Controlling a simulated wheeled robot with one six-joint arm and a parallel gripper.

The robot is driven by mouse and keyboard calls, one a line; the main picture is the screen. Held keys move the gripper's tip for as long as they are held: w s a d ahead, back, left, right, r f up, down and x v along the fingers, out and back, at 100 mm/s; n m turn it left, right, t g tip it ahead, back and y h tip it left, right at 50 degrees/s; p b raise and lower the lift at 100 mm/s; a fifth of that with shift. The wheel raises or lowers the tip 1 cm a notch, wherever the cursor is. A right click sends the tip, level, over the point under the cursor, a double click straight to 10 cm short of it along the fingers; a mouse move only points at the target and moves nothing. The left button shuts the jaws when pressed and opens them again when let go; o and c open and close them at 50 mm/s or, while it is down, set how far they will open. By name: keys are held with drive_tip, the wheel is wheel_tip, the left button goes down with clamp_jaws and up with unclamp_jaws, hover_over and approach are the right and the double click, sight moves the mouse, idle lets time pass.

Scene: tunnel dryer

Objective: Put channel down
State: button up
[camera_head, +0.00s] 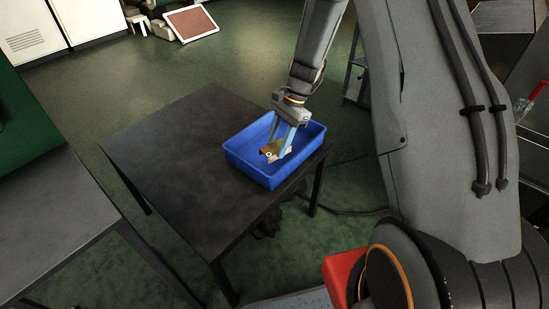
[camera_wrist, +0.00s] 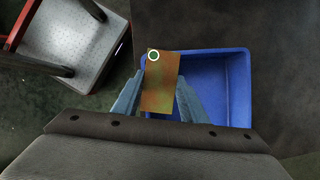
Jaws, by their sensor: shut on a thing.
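In the head view the channel (camera_head: 269,149) shows at the fingertips, over the blue bin (camera_head: 259,174). I cannot tell whether the channel touches the bin's floor. The lower part of the bin is hidden by my gripper in the wrist view, where its rim (camera_wrist: 249,70) shows at the right.
The bin stands on the right end of a dark table (camera_head: 185,150), whose left part is clear. Another grey table (camera_head: 50,215) stands at the left. A metal-topped stool or cart (camera_wrist: 75,35) shows at upper left in the wrist view.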

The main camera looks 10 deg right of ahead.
drive_tip(key=w+d+f+m+t+h+b, duration=0.1)
drive_tip(key=w+f+m+t+b, duration=0.15)
drive_tip(key=w+m+b, duration=0.4)
drive_tip(key=w+d+f+m+t+b, duration=0.1)
drive_tip(key=w+d+m+t+b, duration=0.15)
drive_tip(key=m, duration=0.65)
drive_tip(key=shift+h, duration=0.3)
drive_tip(key=f, duration=0.3)
drive_tip(key=f+b, duration=0.1)
drive_tip(key=f, duration=0.2)
drive_tip(key=f+b, duration=0.1)
drive_tip(key=f, duration=0.2)
drive_tip(key=shift+w+a+f, duration=0.1)
drive_tip(key=shift+a+f, duration=0.2)
drive_tip(key=shift+f+b, duration=0.1)
drive_tip(key=shift+b, duration=0.25)
drive_tip(key=o, duration=1.1)
